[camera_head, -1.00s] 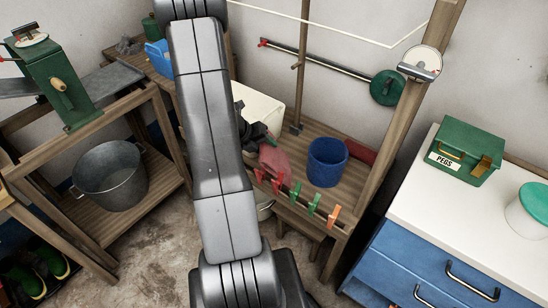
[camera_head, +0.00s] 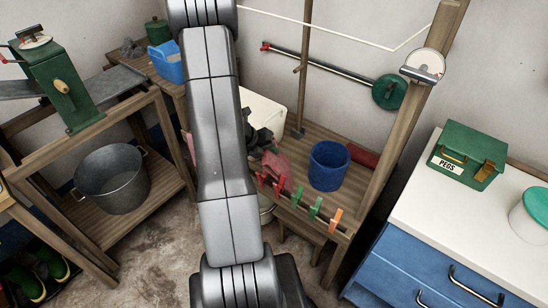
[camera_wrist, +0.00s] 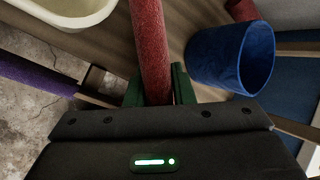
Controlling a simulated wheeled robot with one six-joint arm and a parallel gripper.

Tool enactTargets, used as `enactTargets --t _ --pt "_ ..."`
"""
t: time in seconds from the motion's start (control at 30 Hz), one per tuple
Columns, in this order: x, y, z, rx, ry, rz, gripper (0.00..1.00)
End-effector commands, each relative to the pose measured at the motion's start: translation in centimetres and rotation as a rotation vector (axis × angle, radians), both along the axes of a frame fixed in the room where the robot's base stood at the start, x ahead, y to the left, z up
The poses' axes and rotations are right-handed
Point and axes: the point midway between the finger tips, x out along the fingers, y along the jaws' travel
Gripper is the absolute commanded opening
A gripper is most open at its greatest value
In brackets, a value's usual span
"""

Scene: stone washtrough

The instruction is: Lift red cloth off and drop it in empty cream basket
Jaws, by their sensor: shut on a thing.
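The red cloth (camera_head: 276,166) hangs by the front of the wooden bench, left of the blue bucket, in the head view. In the wrist view, the cloth (camera_wrist: 150,45) runs as a narrow red strip up from between my green fingertips. My gripper (camera_wrist: 158,88) is shut on it. In the head view, my gripper (camera_head: 258,140) is partly hidden by my arm. A cream rounded container (camera_wrist: 72,12) with a pale inside shows at the wrist view's top left. The part of it in view looks empty. I cannot tell whether the cloth still touches the bench.
The blue bucket (camera_head: 329,165) stands close right of the cloth, with a dark red roll (camera_head: 362,156) behind it. Several coloured pegs (camera_head: 315,207) line the bench's front edge. A pale trough (camera_head: 262,106) is partly hidden behind my arm. A purple bar (camera_wrist: 36,76) shows at left.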

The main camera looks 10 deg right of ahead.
Motion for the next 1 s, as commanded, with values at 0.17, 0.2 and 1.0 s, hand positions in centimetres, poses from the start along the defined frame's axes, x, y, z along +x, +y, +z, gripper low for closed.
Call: enactTargets --t 0.17,0.2,1.0 --pt "0.0 0.2 1.0 0.005 -0.001 0.001 0.0" --pt "0.0 0.2 1.6 0.005 -0.002 0.001 0.0" --pt "0.0 0.1 9.9 0.003 0.0 0.0 0.0"
